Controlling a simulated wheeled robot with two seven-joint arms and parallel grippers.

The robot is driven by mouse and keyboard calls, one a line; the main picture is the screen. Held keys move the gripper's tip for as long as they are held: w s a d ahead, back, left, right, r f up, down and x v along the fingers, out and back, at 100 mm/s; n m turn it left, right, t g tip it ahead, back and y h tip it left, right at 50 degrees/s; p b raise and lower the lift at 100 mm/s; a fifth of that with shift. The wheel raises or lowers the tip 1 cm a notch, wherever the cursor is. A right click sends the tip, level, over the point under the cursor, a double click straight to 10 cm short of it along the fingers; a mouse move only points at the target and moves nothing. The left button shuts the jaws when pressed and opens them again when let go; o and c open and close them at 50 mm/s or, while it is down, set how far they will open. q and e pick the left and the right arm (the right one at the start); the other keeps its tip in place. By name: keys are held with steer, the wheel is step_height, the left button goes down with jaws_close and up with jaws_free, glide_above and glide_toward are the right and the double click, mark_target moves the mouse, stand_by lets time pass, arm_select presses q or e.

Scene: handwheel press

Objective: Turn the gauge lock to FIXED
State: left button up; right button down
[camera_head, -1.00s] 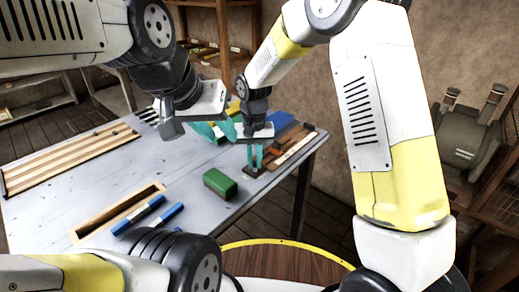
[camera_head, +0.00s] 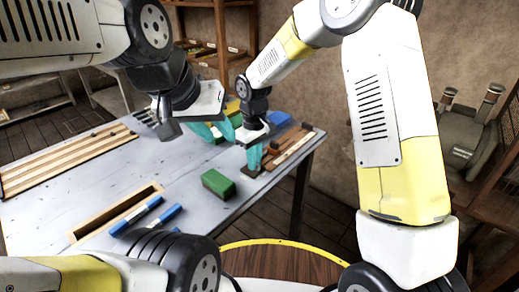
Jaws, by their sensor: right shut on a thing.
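My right gripper (camera_head: 254,166) points down at the near end of a wooden fixture (camera_head: 290,150) on the table's right side. Its teal fingers are close together, shut on a small part there, which I take to be the gauge lock; the fingers hide it. Its FIXED marking cannot be read. My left gripper (camera_head: 216,132) hangs above the table to the left of the right one. Its teal fingers are spread apart and nothing shows between them.
A green block (camera_head: 218,184) lies on the grey table (camera_head: 120,180) near the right gripper. A wooden tray (camera_head: 85,235), blue-and-white sticks (camera_head: 160,218) and wooden rails (camera_head: 65,160) lie further left. A blue item (camera_head: 278,118) lies behind the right gripper.

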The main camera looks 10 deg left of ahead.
stand_by(0.6)
steer(key=c, duration=1.4)
jaws_free()
steer(key=shift+c, duration=0.2)
step_height(320, 180, up, 8)
steer(key=shift+f, duration=0.1)
